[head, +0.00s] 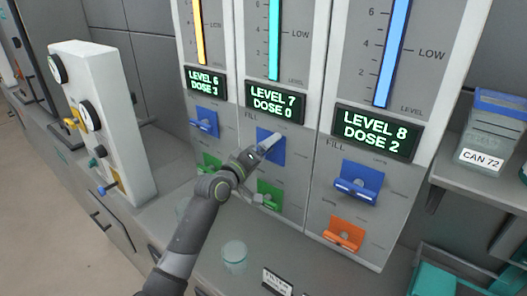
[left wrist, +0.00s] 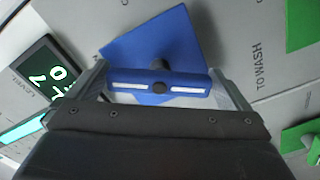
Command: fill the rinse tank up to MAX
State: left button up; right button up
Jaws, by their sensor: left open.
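Three tank panels stand side by side; no name reading "rinse" is legible. The middle panel's display (head: 273,103) reads LEVEL 7, DOSE 0, and its cyan gauge bar (head: 275,40) rises above the LOW mark. My left gripper (head: 265,147) is at this panel's blue FILL lever (head: 275,156), partly covering it. In the left wrist view, the blue lever's bar (left wrist: 190,82) lies between the open fingers (left wrist: 165,88); contact cannot be told. The left display (head: 206,84) reads LEVEL 6, with a dose of about 3. The right display (head: 376,132) reads LEVEL 8, DOSE 2. My right gripper is not in view.
Green levers (head: 269,194) sit below the blue ones, with an orange lever (head: 344,234) on the right panel. A white gauge box (head: 95,130) stands left. A clear cup (head: 234,253) is on the counter. A container labelled CAN 72 (head: 490,125) sits on the right shelf.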

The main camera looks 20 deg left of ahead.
pick_arm(q)
jog(key=shift+w, duration=0.1)
jog(key=shift+c, duration=0.3)
jog(key=c, duration=0.6)
jog(key=shift+c, duration=0.2)
jog(key=shift+f+m+b, duration=0.2)
jog(key=shift+m+b, duration=0.5)
jog(key=shift+m, duration=0.2)
jog(key=m+b, duration=0.2)
jog(key=m, duration=0.1)
jog(key=shift+m, duration=0.3)
jog(key=m+b, duration=0.2)
jog(key=m, duration=0.1)
jog(key=shift+m+b, duration=0.3)
jog(key=shift+m, duration=0.1)
jog(key=shift+r+m+b, duration=0.1)
jog(key=shift+m+b, duration=0.35)
jog(key=shift+m, duration=0.35)
